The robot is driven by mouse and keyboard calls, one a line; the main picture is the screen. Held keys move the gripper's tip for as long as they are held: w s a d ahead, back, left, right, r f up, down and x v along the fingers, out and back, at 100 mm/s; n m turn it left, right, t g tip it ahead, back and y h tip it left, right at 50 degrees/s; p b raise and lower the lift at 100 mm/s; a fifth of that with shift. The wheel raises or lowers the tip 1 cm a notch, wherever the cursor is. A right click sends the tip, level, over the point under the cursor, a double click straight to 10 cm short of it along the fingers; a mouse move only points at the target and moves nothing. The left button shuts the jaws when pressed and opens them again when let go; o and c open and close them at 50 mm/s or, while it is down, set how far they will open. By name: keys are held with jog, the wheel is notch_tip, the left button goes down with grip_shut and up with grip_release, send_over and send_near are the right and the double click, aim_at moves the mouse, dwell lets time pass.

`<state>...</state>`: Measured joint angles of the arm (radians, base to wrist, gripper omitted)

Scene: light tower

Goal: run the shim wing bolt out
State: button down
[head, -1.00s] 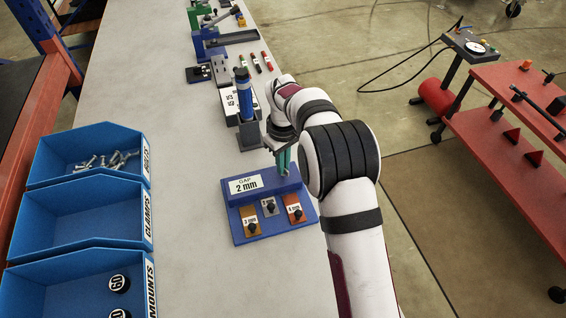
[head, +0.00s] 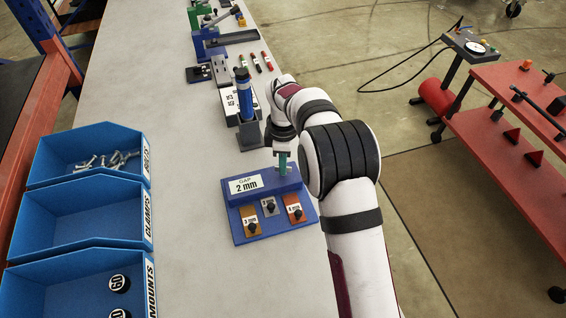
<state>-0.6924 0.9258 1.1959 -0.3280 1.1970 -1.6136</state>
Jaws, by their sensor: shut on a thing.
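The blue shim stand (head: 275,231) sits on the bench with a "GAP 2 mm" label (head: 246,184) on its raised back block. Three shim tabs lie on its front: an orange one (head: 250,217) at left, a grey one (head: 269,207) in the middle and a red-orange one (head: 295,207) at right, each with a dark knob. My gripper (head: 284,170) points down at the right end of the raised block, its green fingers seen nearly edge-on. It is shut on the wing bolt there, which is mostly hidden by the fingers.
Blue bins (head: 80,213) stand along the bench's left side, one with bolts. A blue-topped tool in a dark holder (head: 247,131) stands just behind the stand. Small red and green pieces lie farther back. Bare bench lies between bins and stand.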

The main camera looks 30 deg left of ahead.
jog(key=shift+d+f+n, duration=0.1)
jog(key=shift+f+n, duration=0.1)
jog(key=shift+n, duration=0.2)
jog(key=c, duration=1)
grip_release()
jog(key=shift+r, duration=0.1)
notch_tip(320, 180, up, 16)
